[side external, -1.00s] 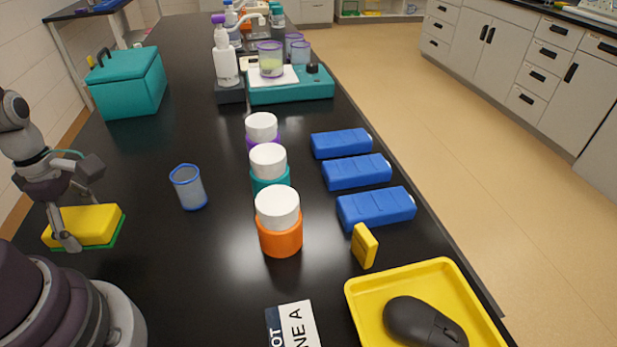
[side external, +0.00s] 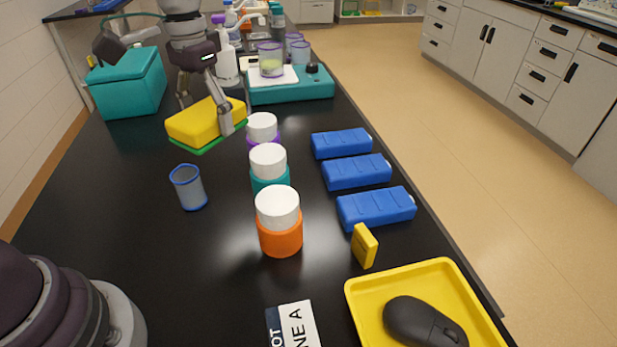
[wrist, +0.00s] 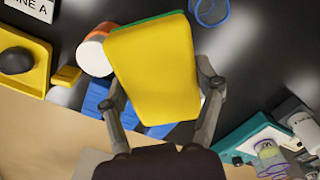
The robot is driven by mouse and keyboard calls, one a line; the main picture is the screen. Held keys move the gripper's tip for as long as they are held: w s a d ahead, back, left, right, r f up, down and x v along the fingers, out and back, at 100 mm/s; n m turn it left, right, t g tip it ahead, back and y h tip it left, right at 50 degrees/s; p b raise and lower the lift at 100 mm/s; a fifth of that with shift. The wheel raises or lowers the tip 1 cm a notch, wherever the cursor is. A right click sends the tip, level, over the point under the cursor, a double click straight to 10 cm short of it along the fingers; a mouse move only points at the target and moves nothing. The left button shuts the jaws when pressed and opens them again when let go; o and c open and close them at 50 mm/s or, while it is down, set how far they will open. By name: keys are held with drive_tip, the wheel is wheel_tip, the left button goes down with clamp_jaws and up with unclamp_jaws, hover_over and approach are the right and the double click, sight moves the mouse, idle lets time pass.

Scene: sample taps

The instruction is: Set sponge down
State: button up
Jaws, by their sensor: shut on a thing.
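The sponge (side external: 205,121) is yellow with a green underside. My gripper (side external: 207,118) is shut on it, with one finger on each side. In the side external view it is at the back left of the black bench, left of the purple-banded jar, and seems to be above the bench top. In the wrist view the sponge (wrist: 155,68) fills the space between the two fingers (wrist: 163,95) and hides part of the jars and blue cases.
Jars with white lids (side external: 278,207) stand in a row mid-bench. A blue-rimmed cup (side external: 188,187) stands in front of the sponge. A teal box (side external: 127,82) and a teal device (side external: 290,91) stand behind. Blue cases (side external: 376,207) and a yellow tray (side external: 358,290) are right.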

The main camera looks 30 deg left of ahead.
drive_tip(key=s+a+f+n, duration=0.4)
drive_tip(key=s+n, duration=0.2)
drive_tip(key=n, duration=0.3)
drive_tip(key=s+a+f+n, duration=0.3)
drive_tip(key=s+n, duration=0.3)
drive_tip(key=n, duration=0.3)
drive_tip(key=s+a+f+n, duration=0.4)
drive_tip(key=s+f+n, duration=0.1)
drive_tip(key=n, duration=0.4)
drive_tip(key=shift+s+a+f, duration=0.15)
drive_tip(key=shift+s+a, duration=0.05)
drive_tip(key=shift+s, duration=0.25)
drive_tip(key=shift+s+a+f, duration=0.1)
drive_tip(key=shift+s+a, duration=0.05)
drive_tip(key=shift+s, duration=0.3)
hover_over(117, 193)
drive_tip(key=d, duration=0.1)
drive_tip(key=shift+s+f, duration=0.45)
drive_tip(key=shift+f, duration=0.25)
drive_tip(key=shift+w+a, duration=0.4)
drive_tip(key=shift+a, duration=0.1)
drive_tip(key=shift+w+f, duration=0.1)
drive_tip(key=shift+f, duration=1.5)
drive_tip(key=o, duration=0.8)
drive_tip(key=shift+f, duration=0.1)
drive_tip(key=shift+o, duration=0.2)
